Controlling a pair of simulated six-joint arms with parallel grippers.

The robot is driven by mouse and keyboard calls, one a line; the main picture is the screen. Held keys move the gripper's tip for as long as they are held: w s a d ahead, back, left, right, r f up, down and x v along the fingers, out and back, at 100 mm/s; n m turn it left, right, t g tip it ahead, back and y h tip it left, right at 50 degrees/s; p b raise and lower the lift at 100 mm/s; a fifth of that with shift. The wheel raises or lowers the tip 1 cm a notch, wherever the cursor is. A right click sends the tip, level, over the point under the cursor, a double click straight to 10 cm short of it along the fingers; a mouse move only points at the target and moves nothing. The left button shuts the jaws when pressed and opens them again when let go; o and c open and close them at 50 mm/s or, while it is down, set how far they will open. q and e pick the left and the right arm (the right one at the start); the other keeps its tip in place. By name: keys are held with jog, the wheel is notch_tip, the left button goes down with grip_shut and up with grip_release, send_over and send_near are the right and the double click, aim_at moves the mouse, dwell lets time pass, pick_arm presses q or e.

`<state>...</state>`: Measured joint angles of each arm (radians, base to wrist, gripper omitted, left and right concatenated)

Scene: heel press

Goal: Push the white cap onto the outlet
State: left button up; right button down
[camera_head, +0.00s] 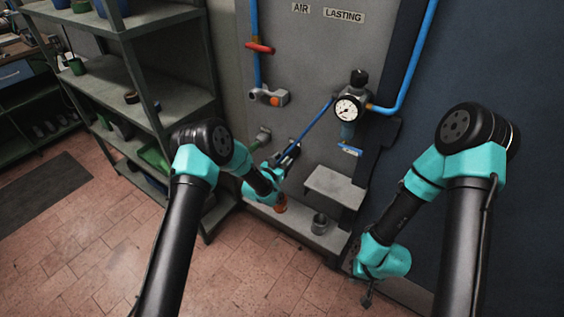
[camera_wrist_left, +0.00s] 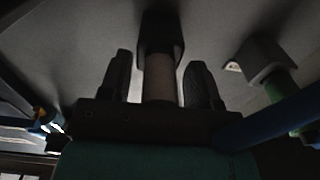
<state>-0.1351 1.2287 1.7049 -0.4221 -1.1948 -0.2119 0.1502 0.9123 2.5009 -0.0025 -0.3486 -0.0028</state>
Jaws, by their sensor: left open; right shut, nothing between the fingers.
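My left gripper (camera_head: 291,151) is at the panel, left of the gauge. A gap shows beside each finger. I cannot tell whether this cylinder is the outlet. No white cap can be made out for certain in either view. My right gripper (camera_head: 367,298) hangs low at the lower right, shut and empty, away from the panel fittings.
A green-and-grey fitting (camera_head: 262,137) sits left of my left gripper. A blue hose (camera_head: 314,124) runs close by it from the gauge (camera_head: 347,108). A rack (camera_head: 165,105) stands at left.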

pick_arm(q)
jog(key=shift+w+d+r, duration=0.1)
jog(key=shift+d+r, duration=0.15)
jog(key=shift+r, duration=0.05)
jog(key=shift+c, duration=0.4)
grip_shut()
dwell(0.3)
jog(key=shift+s, duration=0.3)
jog(key=shift+s+a+f, duration=0.1)
jog(key=shift+s+a, duration=0.2)
jog(key=shift+s, duration=0.1)
jog(key=shift+s+a+f, duration=0.15)
jog(key=shift+s+a, duration=0.35)
jog(key=shift+s, duration=0.05)
jog(key=shift+v, duration=1.6)
jog(key=shift+s+a, duration=0.1)
jog(key=shift+v, duration=1.8)
